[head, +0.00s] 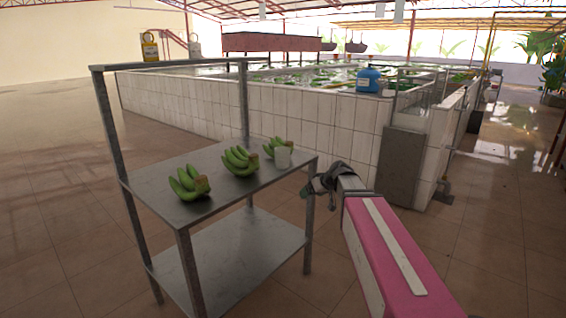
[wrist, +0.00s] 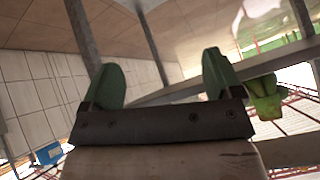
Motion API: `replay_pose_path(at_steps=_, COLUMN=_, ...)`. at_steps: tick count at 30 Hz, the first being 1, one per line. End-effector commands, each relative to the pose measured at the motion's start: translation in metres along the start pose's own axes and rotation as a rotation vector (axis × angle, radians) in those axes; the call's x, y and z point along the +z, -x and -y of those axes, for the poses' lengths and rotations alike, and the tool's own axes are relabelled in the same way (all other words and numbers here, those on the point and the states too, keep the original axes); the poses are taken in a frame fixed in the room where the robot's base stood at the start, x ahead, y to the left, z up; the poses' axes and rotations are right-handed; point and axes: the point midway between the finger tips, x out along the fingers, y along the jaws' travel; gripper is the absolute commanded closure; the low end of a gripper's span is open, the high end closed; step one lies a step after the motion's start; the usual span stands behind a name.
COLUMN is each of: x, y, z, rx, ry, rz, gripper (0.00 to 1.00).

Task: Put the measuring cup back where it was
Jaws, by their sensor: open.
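I cannot make out the cup in the wrist view.
Several green banana bunches (head: 240,161) stand in a row on the table; one (wrist: 264,97) shows in the wrist view. The table has upright posts (head: 107,125) and a lower shelf (head: 230,262). A white tiled tank (head: 300,118) stands behind. Floor at the left is clear.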

Motion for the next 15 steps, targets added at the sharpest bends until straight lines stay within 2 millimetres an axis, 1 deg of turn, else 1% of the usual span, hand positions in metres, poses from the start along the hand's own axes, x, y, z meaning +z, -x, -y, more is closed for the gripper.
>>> replay_pose_path(at_steps=1, x=-0.036, y=0.006, z=0.0, rx=-0.02, ry=0.055, rz=-0.069, gripper=0.15)
replay_pose_path(at_steps=2, x=-0.054, y=0.011, z=0.002, rx=-0.031, ry=0.087, rz=-0.109, gripper=0.15)
replay_pose_path(at_steps=3, x=-0.075, y=0.017, z=0.005, rx=-0.043, ry=0.129, rz=-0.159, gripper=0.15)
replay_pose_path(at_steps=6, x=-0.123, y=0.035, z=0.012, rx=-0.063, ry=0.219, rz=-0.274, gripper=0.15)
replay_pose_path(at_steps=9, x=-0.156, y=0.05, z=0.018, rx=-0.071, ry=0.284, rz=-0.358, gripper=0.15)
replay_pose_path(at_steps=10, x=-0.163, y=0.053, z=0.019, rx=-0.073, ry=0.297, rz=-0.377, gripper=0.15)
replay_pose_path(at_steps=12, x=-0.175, y=0.059, z=0.022, rx=-0.075, ry=0.322, rz=-0.409, gripper=0.15)
replay_pose_path(at_steps=15, x=-0.183, y=0.062, z=0.024, rx=-0.076, ry=0.338, rz=-0.43, gripper=0.15)
